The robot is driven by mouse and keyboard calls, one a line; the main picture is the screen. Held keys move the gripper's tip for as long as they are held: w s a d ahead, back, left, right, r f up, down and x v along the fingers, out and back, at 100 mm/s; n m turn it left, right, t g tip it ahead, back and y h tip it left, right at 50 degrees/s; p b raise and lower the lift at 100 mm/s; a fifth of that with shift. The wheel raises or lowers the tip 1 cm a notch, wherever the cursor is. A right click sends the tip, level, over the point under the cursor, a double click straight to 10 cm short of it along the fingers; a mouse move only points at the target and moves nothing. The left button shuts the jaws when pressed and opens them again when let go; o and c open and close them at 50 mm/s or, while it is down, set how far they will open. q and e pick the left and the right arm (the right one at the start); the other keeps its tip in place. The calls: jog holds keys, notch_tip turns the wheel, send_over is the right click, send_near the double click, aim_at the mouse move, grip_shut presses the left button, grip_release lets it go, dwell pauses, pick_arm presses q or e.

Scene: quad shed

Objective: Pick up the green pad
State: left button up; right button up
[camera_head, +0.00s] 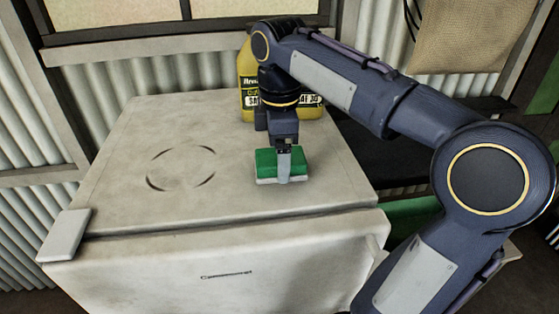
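The green pad (265,164) is a small block with a green top layer and a pale lower layer. It appears to rest on the white chest-like top (225,222), right of the round mark. My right gripper (284,168) points straight down over the pad's middle. One pale finger lies across the pad's near side. The other finger is hidden behind, so I cannot tell whether the grip is tight. My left gripper is not in view.
A yellow oil jug (247,75) stands at the back, partly behind my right arm. A pale flat block (65,235) lies at the top's left front corner. A tan cloth (470,35) hangs at upper right. The top's left and centre are clear.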

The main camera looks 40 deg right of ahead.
jog(key=shift+f, duration=0.5)
jog(key=c, duration=1.1)
jog(key=shift+r, duration=0.15)
notch_tip(320, 180, up, 10)
jog(key=shift+f, duration=0.1)
jog(key=o, duration=0.5)
jog(key=c, duration=0.4)
jog(key=shift+f, duration=0.1)
